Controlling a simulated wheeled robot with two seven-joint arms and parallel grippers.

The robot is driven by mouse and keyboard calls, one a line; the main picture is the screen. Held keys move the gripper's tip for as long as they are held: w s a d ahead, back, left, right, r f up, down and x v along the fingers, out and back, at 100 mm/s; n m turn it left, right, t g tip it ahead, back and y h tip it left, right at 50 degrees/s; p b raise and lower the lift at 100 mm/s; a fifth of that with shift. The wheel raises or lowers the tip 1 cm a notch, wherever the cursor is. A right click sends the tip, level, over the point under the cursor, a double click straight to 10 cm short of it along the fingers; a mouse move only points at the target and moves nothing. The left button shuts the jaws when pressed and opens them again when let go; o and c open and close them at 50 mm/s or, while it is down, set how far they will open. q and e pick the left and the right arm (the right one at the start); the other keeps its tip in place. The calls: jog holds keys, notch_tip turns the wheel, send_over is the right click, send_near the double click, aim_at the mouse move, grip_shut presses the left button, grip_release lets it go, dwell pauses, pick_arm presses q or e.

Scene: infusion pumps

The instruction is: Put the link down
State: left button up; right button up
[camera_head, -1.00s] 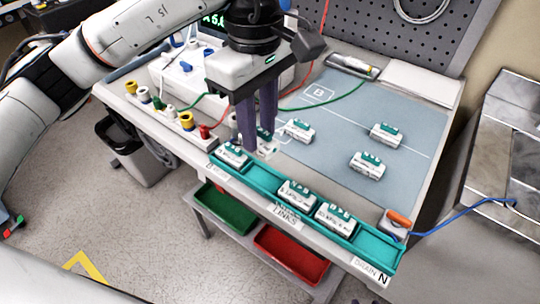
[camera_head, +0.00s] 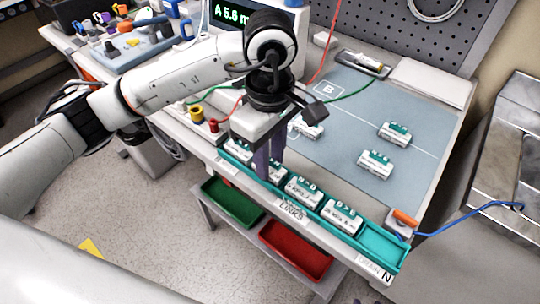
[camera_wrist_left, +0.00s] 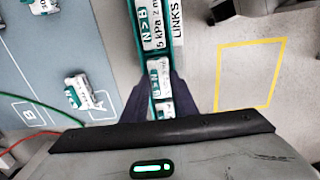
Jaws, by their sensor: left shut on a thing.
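The links are small white blocks with green tops and printed labels. My left gripper (camera_head: 268,176) points down over the teal tray (camera_head: 384,247) at the table's front edge, shut on a link (camera_wrist_left: 159,76). The fingers partly hide this link in the head view. It lines up with the tray channel, between the leftmost link (camera_head: 239,147) and another link (camera_head: 302,191); I cannot tell whether it touches the tray floor. A further link (camera_head: 342,216) sits to the right in the tray. My right gripper is out of view.
Three links (camera_head: 308,128), (camera_head: 394,133), (camera_head: 375,165) lie on the blue-grey mat (camera_head: 350,110). The tray's right end is empty beside an orange-topped device (camera_head: 404,217). A monitor (camera_head: 255,20) stands behind my arm.

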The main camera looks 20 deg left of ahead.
pick_arm(q)
jog(key=shift+f, duration=0.1)
jog(key=shift+f, duration=0.1)
jog(key=o, duration=1.1)
jog(key=shift+c, duration=0.2)
notch_tip(320, 180, up, 12)
jog(key=shift+r, duration=0.25)
